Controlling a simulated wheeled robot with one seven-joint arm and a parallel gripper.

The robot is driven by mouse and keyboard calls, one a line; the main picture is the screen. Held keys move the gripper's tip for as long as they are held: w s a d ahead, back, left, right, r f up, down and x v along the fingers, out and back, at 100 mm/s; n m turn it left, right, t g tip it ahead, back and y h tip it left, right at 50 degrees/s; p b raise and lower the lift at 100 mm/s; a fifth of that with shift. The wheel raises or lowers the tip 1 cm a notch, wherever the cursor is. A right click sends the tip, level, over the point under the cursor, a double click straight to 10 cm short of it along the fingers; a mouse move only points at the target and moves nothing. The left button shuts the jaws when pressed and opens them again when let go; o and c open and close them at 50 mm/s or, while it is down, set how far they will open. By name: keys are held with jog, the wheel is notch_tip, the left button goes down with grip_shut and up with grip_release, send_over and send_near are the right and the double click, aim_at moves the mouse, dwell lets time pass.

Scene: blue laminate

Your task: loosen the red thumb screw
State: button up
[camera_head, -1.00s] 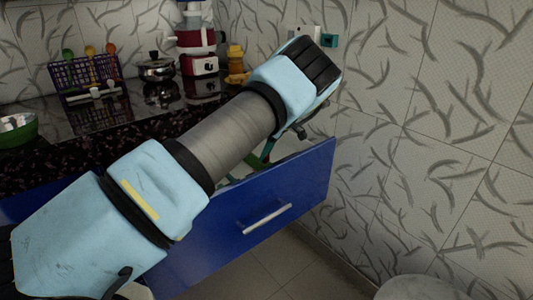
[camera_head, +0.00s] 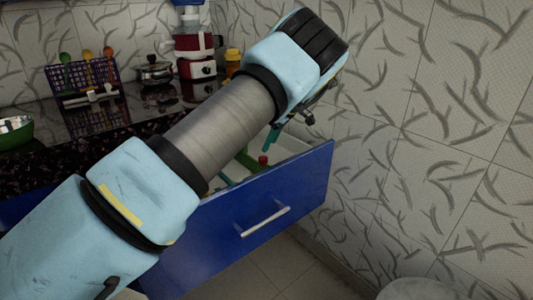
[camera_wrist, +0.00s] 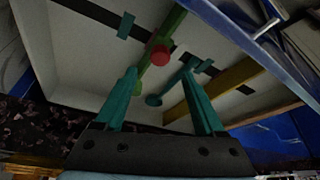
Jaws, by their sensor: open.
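The red thumb screw (camera_wrist: 159,55) is a small round red head on a green bar (camera_wrist: 175,22) inside the open drawer. It also shows in the head view (camera_head: 263,160), just below my gripper's fingers. My gripper (camera_wrist: 160,74) is open, with two teal fingers spread on either side of the lower end of the green bar. The screw appears beyond the fingertips, in line with the gap, and nothing is held. In the head view my gripper (camera_head: 271,138) points down over the drawer, mostly hidden behind my wrist.
The blue drawer front (camera_head: 245,225) with its metal handle stands open. A yellow-brown bar (camera_wrist: 232,85) and teal pieces (camera_wrist: 126,25) lie near the screw. A tiled wall (camera_head: 430,130) stands close on the right. The dark counter (camera_head: 40,115) holds a rack, pot and red appliance.

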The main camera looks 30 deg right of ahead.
jog(key=shift+v, duration=1.9)
jog(key=w+a+r+m+g+h+p, duration=0.1)
jog(key=w+a+r+p, duration=0.15)
jog(key=a, duration=1.25)
jog(key=w+a+r+m+g+h+p, duration=0.1)
jog(key=a+r+g, duration=0.15)
jog(key=a, duration=1.15)
jog(key=s+a+r+m+p, duration=0.1)
jog(key=s+a+r+m, duration=0.2)
jog(key=s+a, duration=0.6)
jog(key=s+a+r+m+t+p, duration=0.1)
jog(key=s+a+r+m+p, duration=0.1)
jog(key=s+a, duration=0.7)
jog(key=shift+s+a+r+m+h, duration=0.4)
jog(key=shift+s+r+m, duration=0.15)
jog(key=shift+s+m, duration=0.15)
